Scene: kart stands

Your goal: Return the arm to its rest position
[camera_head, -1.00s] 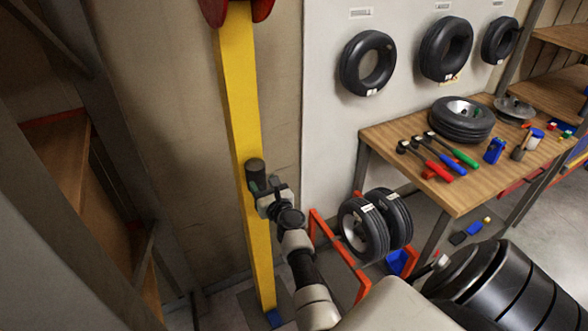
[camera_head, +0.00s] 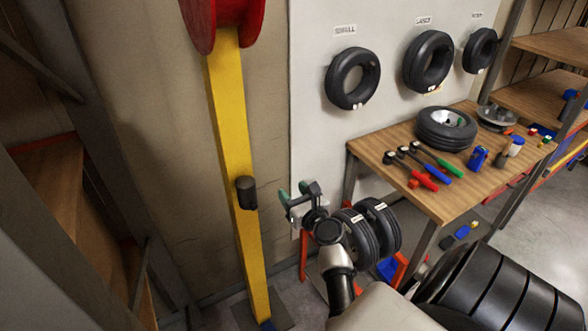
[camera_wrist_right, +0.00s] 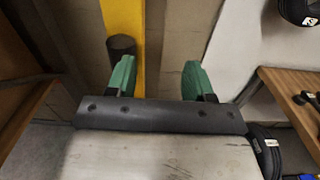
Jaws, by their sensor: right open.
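My right gripper (camera_head: 295,203) is open and empty, with green fingertips, in the lower middle of the head view. It is apart from the yellow post (camera_head: 232,130) and to the right of it. In the right wrist view the two green fingers (camera_wrist_right: 157,80) are spread with nothing between them. A dark cylindrical knob (camera_head: 246,193) sits on the post, and it also shows in the wrist view (camera_wrist_right: 121,46) beyond the left finger. My left gripper is not in view.
A wooden table (camera_head: 440,200) on the right bears a tire with a rim (camera_head: 446,128), hammers (camera_head: 424,180) and small items. Tires hang on the white panel (camera_head: 320,130). Two tires (camera_head: 385,228) stand in a red rack close behind my right arm. Wooden shelves (camera_head: 50,190) are at the left.

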